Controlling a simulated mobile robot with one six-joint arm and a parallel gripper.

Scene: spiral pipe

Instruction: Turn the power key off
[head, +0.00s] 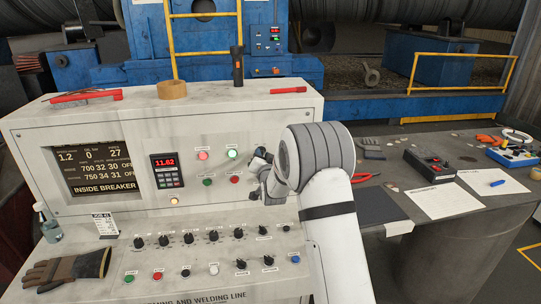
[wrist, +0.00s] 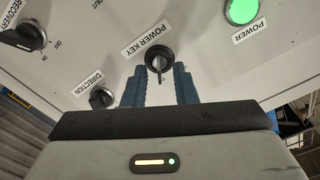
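In the head view my gripper (head: 258,172) is at the upright face of the white console (head: 215,190); the key itself is not clearly visible there. A lit green POWER button (wrist: 241,11) is up and right of the key in the wrist view.
The direction knob (wrist: 102,98) and recovery knob (wrist: 25,36) are left of the key in the wrist view. In the head view, a lit screen (head: 95,165), keypad (head: 167,171) and knob rows (head: 213,235) share the console. A side table (head: 460,220) holds papers and devices.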

